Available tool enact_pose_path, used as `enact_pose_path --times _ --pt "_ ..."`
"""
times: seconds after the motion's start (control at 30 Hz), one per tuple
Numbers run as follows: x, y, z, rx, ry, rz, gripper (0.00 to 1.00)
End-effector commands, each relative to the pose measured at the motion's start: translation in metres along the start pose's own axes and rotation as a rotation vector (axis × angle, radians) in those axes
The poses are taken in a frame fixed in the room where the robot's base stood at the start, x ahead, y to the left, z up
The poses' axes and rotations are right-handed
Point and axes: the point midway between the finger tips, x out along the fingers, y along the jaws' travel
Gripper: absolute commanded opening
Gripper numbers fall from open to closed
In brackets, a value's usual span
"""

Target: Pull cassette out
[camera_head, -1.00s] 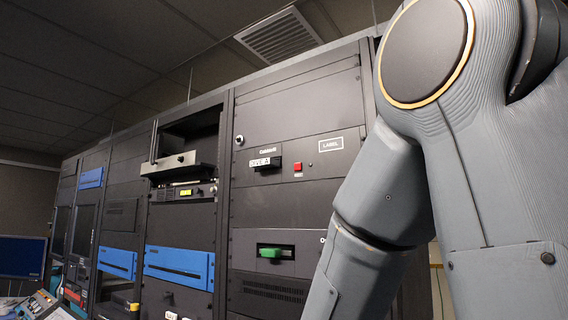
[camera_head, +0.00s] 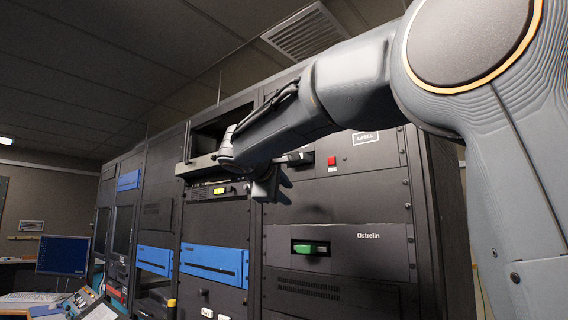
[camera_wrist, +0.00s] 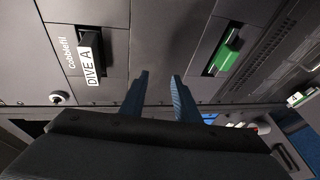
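A black cassette with a white "DIVE A" label (camera_wrist: 92,62) sticks out of a slot in a rack panel marked Cobblefil. In the head view my arm partly covers this cassette (camera_head: 298,157). My gripper (camera_head: 266,187) is in front of the rack, left of both cassettes in the head view. In the wrist view the two dark fingers (camera_wrist: 160,88) are apart with nothing between them, pointing between the two cassettes and touching neither.
A red button (camera_head: 332,161) is right of the labelled cassette. A round lock (camera_wrist: 62,98) is on the same panel. A shelf unit (camera_head: 197,166) juts from the rack beside my forearm. Blue panels (camera_head: 213,264) are lower left. A desk with a monitor (camera_head: 63,255) stands far left.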

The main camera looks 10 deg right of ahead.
Motion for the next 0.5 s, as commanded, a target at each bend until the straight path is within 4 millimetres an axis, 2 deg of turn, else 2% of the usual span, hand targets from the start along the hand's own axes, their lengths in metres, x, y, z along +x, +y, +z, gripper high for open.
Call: enact_pose_path --times 0.03,0.1,0.2,0.33,0.5 --pt "-0.009 0.027 -0.002 -0.003 -0.004 0.055 0.29" --pt "-0.02 0.057 -0.001 -0.008 -0.014 0.116 0.29" --pt "-0.031 0.086 0.001 -0.011 -0.029 0.176 0.29" --pt "-0.037 0.102 0.003 -0.014 -0.038 0.211 0.29" --pt "-0.029 0.107 0.004 -0.015 -0.041 0.215 0.29"
